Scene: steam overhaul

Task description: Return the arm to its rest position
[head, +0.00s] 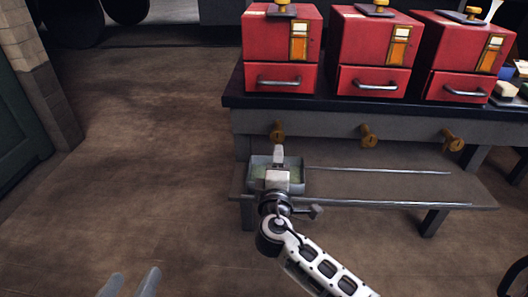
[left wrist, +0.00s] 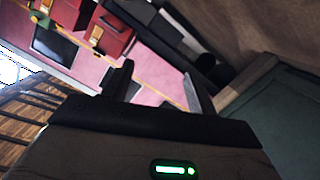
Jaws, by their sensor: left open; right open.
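My left gripper (head: 131,283) shows at the bottom left of the head view, only its two finger tips, apart with nothing between them. In the left wrist view, the same left gripper (left wrist: 160,88) has its fingers spread and empty. My right gripper (head: 278,158) is at the end of the white arm from the lower right. It is over or in front of a small grey tray (head: 299,163) with a greenish inside, partly hidden by the gripper. It is seen nearly edge-on, and nothing held shows. Whether it touches the tray cannot be told.
Three red cabinets (head: 279,52) stand on a dark-topped bench (head: 330,104) with brass knobs (head: 368,136) along its front. A low shelf (head: 390,184) below carries two thin rods (head: 380,171). Open brown floor (head: 140,130) lies left; a green door (head: 18,125) is beyond.

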